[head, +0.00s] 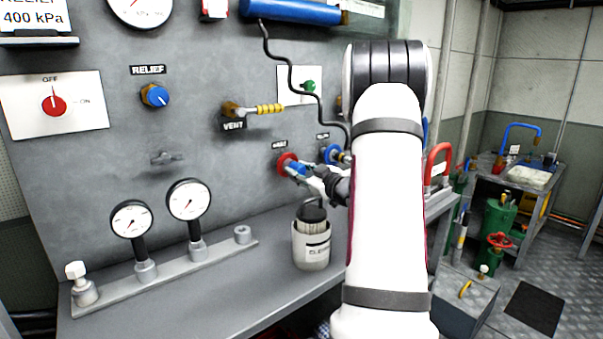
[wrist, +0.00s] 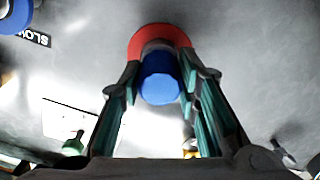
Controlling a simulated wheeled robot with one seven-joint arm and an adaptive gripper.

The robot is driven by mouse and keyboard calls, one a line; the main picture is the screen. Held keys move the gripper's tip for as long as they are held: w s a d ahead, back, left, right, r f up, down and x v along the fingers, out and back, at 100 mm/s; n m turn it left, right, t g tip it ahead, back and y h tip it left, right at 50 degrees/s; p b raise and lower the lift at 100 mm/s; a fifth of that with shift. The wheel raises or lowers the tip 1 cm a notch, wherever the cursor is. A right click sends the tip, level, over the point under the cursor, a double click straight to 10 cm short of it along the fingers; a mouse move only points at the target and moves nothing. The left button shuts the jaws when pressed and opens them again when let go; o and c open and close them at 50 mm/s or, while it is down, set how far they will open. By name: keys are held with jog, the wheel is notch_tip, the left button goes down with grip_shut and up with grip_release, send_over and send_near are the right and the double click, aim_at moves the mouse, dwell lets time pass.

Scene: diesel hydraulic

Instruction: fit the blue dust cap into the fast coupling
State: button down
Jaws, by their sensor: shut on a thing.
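The blue dust cap (wrist: 160,80) is between the fingertips of my gripper (wrist: 160,72), which is shut on it. The cap (head: 297,170) also shows in the head view, in front of the red-ringed coupling (head: 284,161) on the grey panel. In the wrist view the red ring (wrist: 160,36) shows just beyond the cap, with a grey collar between them. The cap looks roughly in line with the ring; I cannot tell how deep it sits. My gripper (head: 312,175) partly hides this area. A blue-ringed coupling (head: 332,153) is to the right, beside the SLOW label (wrist: 33,38).
A labelled pot (head: 311,250) with a dark top stands on the bench below my gripper. The yellow-handled vent valve (head: 262,109) is above left. A black hose (head: 292,75) hangs close above. Gauges (head: 188,200) stand on the bench to the left.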

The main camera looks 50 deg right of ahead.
jog(key=shift+w, duration=0.1)
jog(key=c, duration=1.1)
grip_release()
jog(key=v, duration=1.2)
